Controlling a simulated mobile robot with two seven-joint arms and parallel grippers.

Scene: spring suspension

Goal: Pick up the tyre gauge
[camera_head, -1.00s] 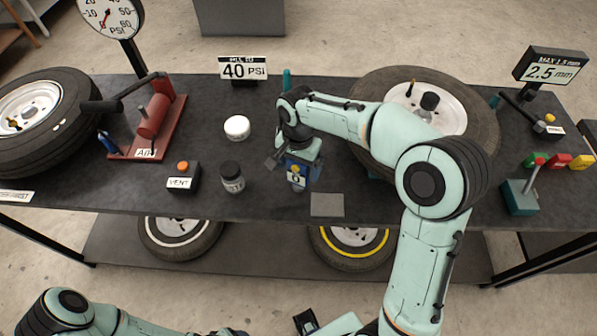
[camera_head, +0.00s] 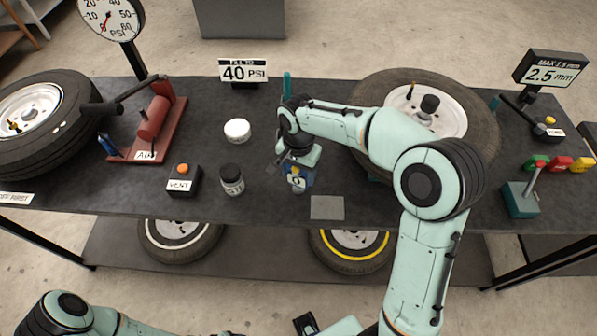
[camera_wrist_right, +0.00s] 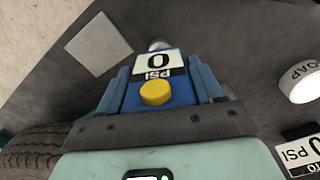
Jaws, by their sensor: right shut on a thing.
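The tyre gauge (camera_head: 297,181) is a small blue block with a white label reading 0, near the middle of the dark bench. In the right wrist view the gauge (camera_wrist_right: 156,92) shows a "0 PSI" display and a yellow button. My right gripper (camera_head: 292,174) is shut on it, with a finger along each side. A silver tip shows at the gauge's far end in the wrist view. I cannot tell whether the gauge touches the bench. My left arm shows at the lower left, but its gripper cannot be made out.
A grey square pad (camera_head: 327,207) lies beside the gauge. To the left are a white tub (camera_head: 237,130), a dark jar (camera_head: 231,181) and the VENT box (camera_head: 183,181). A wheel (camera_head: 470,106) lies behind my right arm. A 40 PSI sign (camera_head: 243,71) stands at the back.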

